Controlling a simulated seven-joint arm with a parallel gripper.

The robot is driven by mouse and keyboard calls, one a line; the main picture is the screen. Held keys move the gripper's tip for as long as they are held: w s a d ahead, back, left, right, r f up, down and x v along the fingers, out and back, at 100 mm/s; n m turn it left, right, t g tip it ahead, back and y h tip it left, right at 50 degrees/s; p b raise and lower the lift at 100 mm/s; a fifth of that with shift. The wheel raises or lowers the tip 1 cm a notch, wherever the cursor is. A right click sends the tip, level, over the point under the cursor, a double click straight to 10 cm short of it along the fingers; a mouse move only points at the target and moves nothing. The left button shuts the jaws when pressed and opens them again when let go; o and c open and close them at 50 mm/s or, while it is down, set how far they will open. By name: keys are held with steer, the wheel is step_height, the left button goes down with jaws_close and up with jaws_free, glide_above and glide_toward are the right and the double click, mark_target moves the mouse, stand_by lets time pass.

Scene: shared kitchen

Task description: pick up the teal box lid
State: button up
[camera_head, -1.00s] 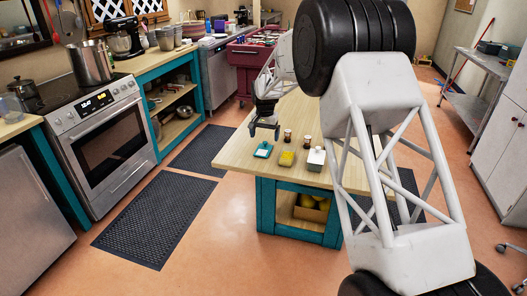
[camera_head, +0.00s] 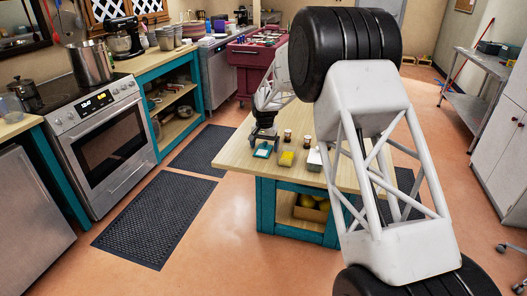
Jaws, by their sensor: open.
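The teal box lid (camera_head: 261,153) lies near the left edge of the wooden island top, with a pale patch on its upper face. My gripper (camera_head: 263,144) points down right at the lid, its fingers close above or around its far part. The gripper is open. It partly hides the lid's far side, and I cannot tell whether the fingers touch it.
Two small dark jars (camera_head: 287,135) stand just right of my gripper. A yellow item (camera_head: 286,158) and a white box (camera_head: 314,159) sit right of the lid. The island top (camera_head: 235,150) is bare to the left. My own arm hides its right part.

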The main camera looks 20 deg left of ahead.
mark_target(265, 148)
steer(key=shift+c, duration=0.3)
steer(key=c, duration=0.9)
steer(key=shift+r, duration=0.1)
steer(key=shift+c, duration=0.2)
steer(key=shift+r, duration=1.75)
steer(key=s+d, duration=0.2)
steer(key=s, duration=0.2)
steer(key=s+d+r, duration=0.1)
steer(key=s+d, duration=0.2)
steer(key=s, duration=0.2)
steer(key=s+d, duration=0.2)
steer(key=s, duration=0.3)
steer(key=shift+s+d+r, duration=0.1)
steer(key=shift+d+r, duration=0.05)
